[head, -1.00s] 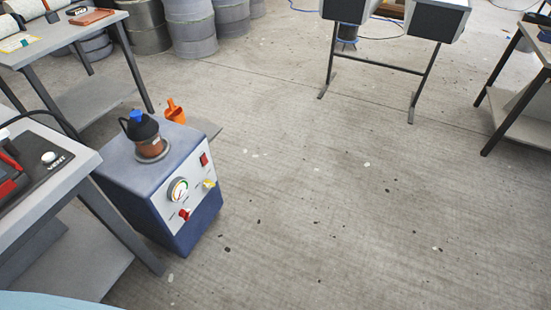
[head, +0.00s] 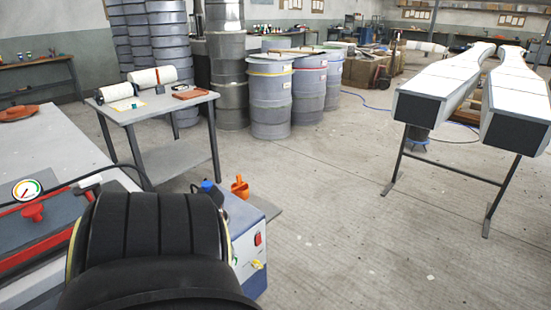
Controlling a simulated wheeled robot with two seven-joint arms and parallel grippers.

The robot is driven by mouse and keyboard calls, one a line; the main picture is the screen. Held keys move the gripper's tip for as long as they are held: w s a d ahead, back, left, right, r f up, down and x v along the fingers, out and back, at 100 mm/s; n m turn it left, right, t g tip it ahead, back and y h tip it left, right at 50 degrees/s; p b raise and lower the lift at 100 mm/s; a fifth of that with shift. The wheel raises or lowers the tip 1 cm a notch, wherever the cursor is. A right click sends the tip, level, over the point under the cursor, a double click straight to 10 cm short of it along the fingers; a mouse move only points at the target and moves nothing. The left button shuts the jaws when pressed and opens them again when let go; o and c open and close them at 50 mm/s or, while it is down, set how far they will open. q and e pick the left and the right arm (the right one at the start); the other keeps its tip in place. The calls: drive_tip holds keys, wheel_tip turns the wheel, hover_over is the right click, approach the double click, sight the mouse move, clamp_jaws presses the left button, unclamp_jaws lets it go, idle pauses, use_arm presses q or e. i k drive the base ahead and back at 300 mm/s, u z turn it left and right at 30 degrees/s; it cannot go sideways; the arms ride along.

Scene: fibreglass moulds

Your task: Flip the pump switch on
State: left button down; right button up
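The pump (head: 257,213) is a blue-grey box with a pale front panel, standing low beyond the workbench. A red switch (head: 258,239) sits on its front panel, with a yellow knob (head: 257,264) below it. The switch is too small to tell its position. A blue cap (head: 208,186) shows on top of the pump. My own black arm part hides the pump's left side, including the gauge and the red knob seen there earlier. Neither gripper shows in the head view.
A grey workbench (head: 60,150) at left carries a gauge (head: 27,190) and a red-edged frame. A small table (head: 150,108) with rolls stands behind the pump. Drums (head: 270,100) stand farther back. Long white moulds (head: 440,85) rest on a stand at right. The middle floor is clear.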

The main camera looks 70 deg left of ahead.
sight(258, 241)
drive_tip(key=i, duration=1.75)
drive_tip(key=u, duration=2.85)
